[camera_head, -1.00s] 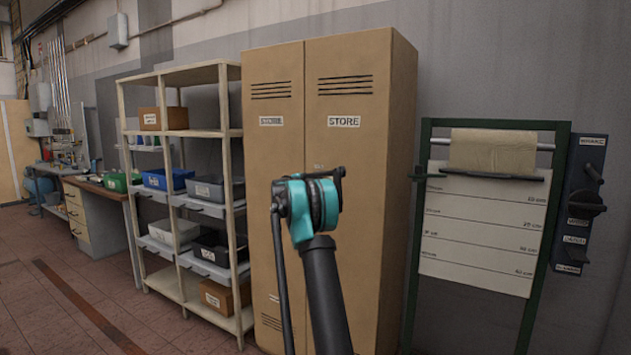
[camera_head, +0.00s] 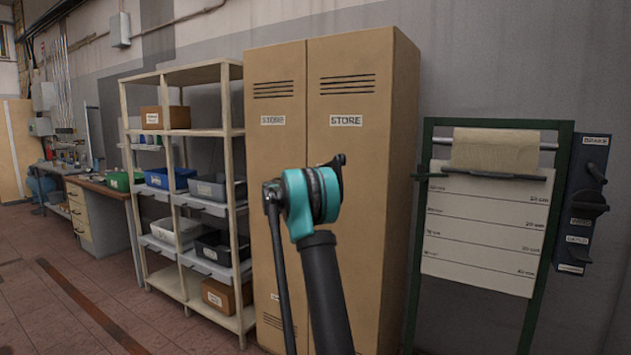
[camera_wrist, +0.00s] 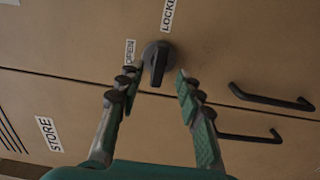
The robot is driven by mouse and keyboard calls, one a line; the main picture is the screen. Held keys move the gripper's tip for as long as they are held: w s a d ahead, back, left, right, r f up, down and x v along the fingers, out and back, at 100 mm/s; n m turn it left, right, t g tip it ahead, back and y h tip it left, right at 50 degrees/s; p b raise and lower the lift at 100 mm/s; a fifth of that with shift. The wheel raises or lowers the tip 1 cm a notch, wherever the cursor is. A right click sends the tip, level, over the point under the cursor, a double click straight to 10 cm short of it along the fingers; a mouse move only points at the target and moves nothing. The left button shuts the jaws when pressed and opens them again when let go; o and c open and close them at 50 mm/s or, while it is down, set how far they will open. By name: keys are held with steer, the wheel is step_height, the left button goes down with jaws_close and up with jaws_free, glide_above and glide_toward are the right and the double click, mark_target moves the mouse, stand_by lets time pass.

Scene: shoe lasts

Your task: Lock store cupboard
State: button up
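The store cupboard (camera_head: 350,130) is a tall tan two-door cabinet with "STORE" labels, standing in the middle of the head view. Both doors look closed. In the wrist view, its black turn knob (camera_wrist: 157,62) sits by the seam between the doors. A "LOCKED" label (camera_wrist: 168,14) lies above the knob, and a smaller, hard-to-read label (camera_wrist: 130,52) is left of it. My gripper (camera_wrist: 157,82) is open, with one fingertip on each side of the knob's lower end and visible gaps. In the head view my arm hides the knob and the gripper.
Two black door handles (camera_wrist: 270,98) (camera_wrist: 250,137) stick out right of the gripper in the wrist view. An open shelf with bins (camera_head: 232,150) stands left of the cupboard. A green-framed paper-roll stand (camera_head: 425,200) is on the right. Floor (camera_head: 60,310) is clear at front left.

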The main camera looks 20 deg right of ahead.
steer(key=v, duration=0.5)
steer(key=shift+s+a, duration=0.25)
steer(key=shift+s, duration=0.1)
steer(key=s+a+f+m+g+y, duration=0.25)
steer(key=s+f, duration=0.55)
steer(key=s, duration=0.4)
steer(key=s+a+f+m+g+y, duration=0.1)
steer(key=s+f+m+g+y, duration=0.15)
steer(key=s+f, duration=0.8)
steer(key=s+a+f+y, duration=0.3)
steer(key=s+a+f, duration=0.2)
steer(key=s, duration=0.6)
steer(key=s+a+f+m+g+y, duration=0.1)
steer(key=s+a+f+y, duration=0.2)
steer(key=s, duration=0.9)
steer(key=s+a+f+m+y, duration=0.1)
steer(key=s+a+f+y, duration=0.2)
steer(key=s+a+f, duration=0.5)
steer(key=s+f, duration=0.1)
steer(key=s, duration=0.2)
steer(key=shift+s+a+f+g, duration=0.2)
steer(key=shift+s+g, duration=0.1)
steer(key=shift+g, duration=0.1)
